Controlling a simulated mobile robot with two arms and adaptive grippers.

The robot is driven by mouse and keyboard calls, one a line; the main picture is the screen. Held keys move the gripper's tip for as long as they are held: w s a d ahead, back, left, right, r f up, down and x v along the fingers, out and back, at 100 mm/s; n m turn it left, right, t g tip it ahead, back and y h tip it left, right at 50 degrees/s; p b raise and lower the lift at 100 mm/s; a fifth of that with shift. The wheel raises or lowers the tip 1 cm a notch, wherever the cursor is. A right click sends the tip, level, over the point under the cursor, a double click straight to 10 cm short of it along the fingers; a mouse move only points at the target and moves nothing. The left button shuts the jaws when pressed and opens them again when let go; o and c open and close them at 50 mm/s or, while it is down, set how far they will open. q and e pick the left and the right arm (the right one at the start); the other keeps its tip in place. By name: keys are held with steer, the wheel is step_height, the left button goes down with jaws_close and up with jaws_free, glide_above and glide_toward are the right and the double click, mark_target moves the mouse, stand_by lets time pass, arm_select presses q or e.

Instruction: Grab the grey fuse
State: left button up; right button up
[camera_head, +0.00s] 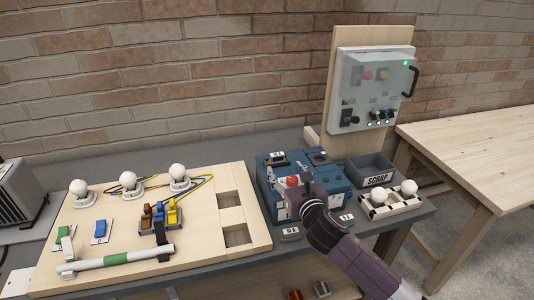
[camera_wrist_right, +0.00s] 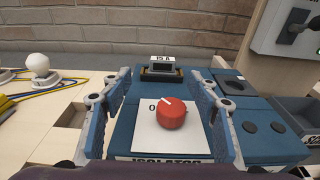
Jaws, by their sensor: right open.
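My right gripper (camera_head: 299,188) is over the blue isolator box (camera_head: 335,180). In the right wrist view its two blue fingers are spread wide, one on each side of the red rotary knob (camera_wrist_right: 171,113), with nothing held. Beyond the knob, a dark grey fuse-like block (camera_wrist_right: 162,73) with a white "15 A" label sits in a holder on the box; it also shows in the head view (camera_head: 276,158). Another small grey piece (camera_head: 322,289) with a pale label lies on the lower shelf. I cannot tell for certain which is the grey fuse. My left gripper is not in view.
A wooden board (camera_head: 200,225) with bulbs, coloured fuses and a white tube lies left. A SCRAP bin (camera_head: 370,168) and a bulb tray (camera_head: 390,208) stand right. The control panel (camera_head: 372,90) rises behind. A red piece (camera_head: 295,294) lies on the lower shelf.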

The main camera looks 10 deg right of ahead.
mark_target(278, 156)
steer(key=shift+w+a+f, duration=0.1)
steer(key=shift+w+a, duration=0.05)
steer(key=shift+w, duration=1.2)
steer(key=shift+w+p, duration=0.15)
steer(key=shift+p, duration=0.2)
steer(key=w, duration=0.2)
steer(key=w+p, duration=0.1)
steer(key=w, duration=0.1)
steer(key=shift+d+f, duration=0.25)
steer(key=shift+w, duration=0.45)
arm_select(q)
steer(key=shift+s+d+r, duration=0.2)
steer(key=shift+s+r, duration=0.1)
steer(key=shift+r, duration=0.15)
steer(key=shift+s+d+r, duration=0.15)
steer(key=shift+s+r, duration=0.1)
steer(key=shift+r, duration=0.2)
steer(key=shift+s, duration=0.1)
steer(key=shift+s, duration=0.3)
arm_select(e)
steer(key=c, duration=1.1)
